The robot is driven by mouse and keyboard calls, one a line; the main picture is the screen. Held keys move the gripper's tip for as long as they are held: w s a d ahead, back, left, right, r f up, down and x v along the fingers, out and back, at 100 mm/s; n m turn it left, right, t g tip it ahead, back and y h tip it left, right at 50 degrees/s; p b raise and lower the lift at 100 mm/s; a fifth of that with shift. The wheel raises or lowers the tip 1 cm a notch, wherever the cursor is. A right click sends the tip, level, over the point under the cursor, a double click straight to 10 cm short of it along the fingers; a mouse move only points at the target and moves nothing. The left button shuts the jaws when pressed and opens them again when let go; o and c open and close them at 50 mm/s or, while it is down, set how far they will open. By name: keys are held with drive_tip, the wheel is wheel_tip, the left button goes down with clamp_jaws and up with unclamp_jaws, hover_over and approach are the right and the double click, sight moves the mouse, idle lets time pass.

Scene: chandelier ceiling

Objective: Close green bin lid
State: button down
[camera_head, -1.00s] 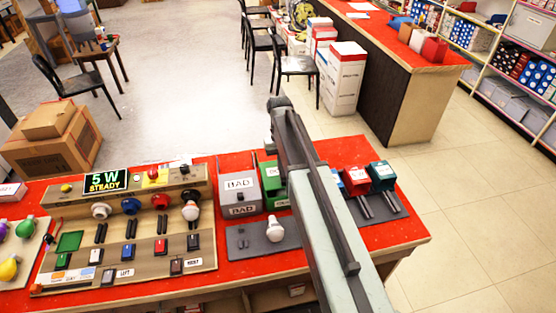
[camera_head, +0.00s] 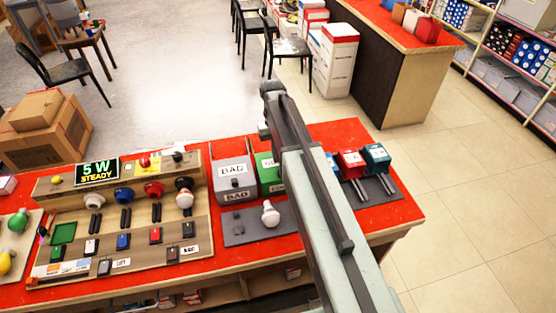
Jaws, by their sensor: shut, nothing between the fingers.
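The green bin (camera_head: 266,174) stands on the red table, right beside a grey bin marked BAD. My arm crosses in front of its right side, so only its left part shows, with pieces of white label. Whether its lid is up or down cannot be told from here. My arm rises from the bottom of the picture, and its dark far end stands above and just behind the green bin in the picture. The fingers of my gripper do not show.
The grey bin (camera_head: 232,183) is left of the green one. A light bulb (camera_head: 270,213) stands on a dark mat in front. A switch panel (camera_head: 125,220) fills the left. Red (camera_head: 351,164) and teal (camera_head: 376,158) boxes stand right of my arm.

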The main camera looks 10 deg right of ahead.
drive_tip(key=p+v, duration=1)
drive_tip(key=b, duration=0.4)
hover_over(277, 168)
drive_tip(key=x, duration=0.2)
drive_tip(key=w+x, duration=0.1)
drive_tip(key=x, duration=0.1)
drive_tip(key=shift+f, duration=0.3)
drive_tip(key=s+f+t+b, duration=0.2)
drive_tip(key=s, duration=0.6)
drive_tip(key=shift+s+t, duration=0.2)
drive_tip(key=shift+t, duration=0.2)
drive_tip(key=shift+f, duration=0.1)
